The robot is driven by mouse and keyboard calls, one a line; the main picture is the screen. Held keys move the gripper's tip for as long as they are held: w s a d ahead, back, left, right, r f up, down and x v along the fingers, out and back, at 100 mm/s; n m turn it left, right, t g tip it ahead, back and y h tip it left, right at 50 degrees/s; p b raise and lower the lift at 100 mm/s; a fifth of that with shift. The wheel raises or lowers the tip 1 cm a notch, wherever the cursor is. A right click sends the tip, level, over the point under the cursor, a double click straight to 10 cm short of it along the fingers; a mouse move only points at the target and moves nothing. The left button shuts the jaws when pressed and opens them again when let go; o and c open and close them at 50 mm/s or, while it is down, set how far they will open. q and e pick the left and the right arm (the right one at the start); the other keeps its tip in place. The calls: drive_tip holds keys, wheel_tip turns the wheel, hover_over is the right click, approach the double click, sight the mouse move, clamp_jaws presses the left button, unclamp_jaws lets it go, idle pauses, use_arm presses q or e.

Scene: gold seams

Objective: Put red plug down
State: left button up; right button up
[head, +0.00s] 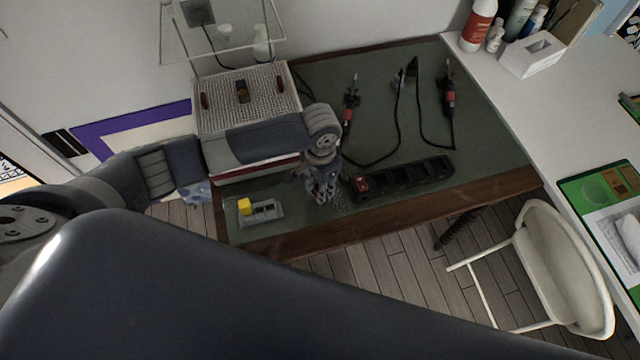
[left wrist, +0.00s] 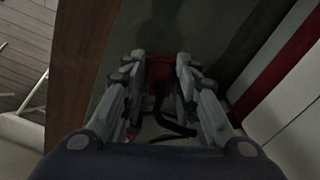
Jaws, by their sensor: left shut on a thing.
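My left gripper (head: 322,190) reaches down over the green mat on the table, left of the black power strip (head: 410,177). In the left wrist view its two fingers (left wrist: 160,80) are closed on the sides of the red plug (left wrist: 158,68). A dark cable shows between the fingers below the plug. In the head view the plug cannot be made out at the gripper. Whether it touches the mat cannot be told. My right gripper is not in view.
A grey box with a perforated top (head: 270,95) stands left of the gripper. A grey piece with a yellow block (head: 245,206) lies near the table's front edge. Two red-and-black tools (head: 448,100) (head: 348,113) with black cables lie behind. Bare green mat (head: 420,75) shows at the back.

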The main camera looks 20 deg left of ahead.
use_arm(q)
drive_tip(key=shift+f, duration=0.55)
drive_tip(key=o, duration=1.1)
drive_tip(key=shift+c, duration=0.2)
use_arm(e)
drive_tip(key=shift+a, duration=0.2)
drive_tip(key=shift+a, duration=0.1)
use_arm(q)
wheel_tip(320, 180, up, 13)
drive_tip(key=shift+b, duration=0.3)
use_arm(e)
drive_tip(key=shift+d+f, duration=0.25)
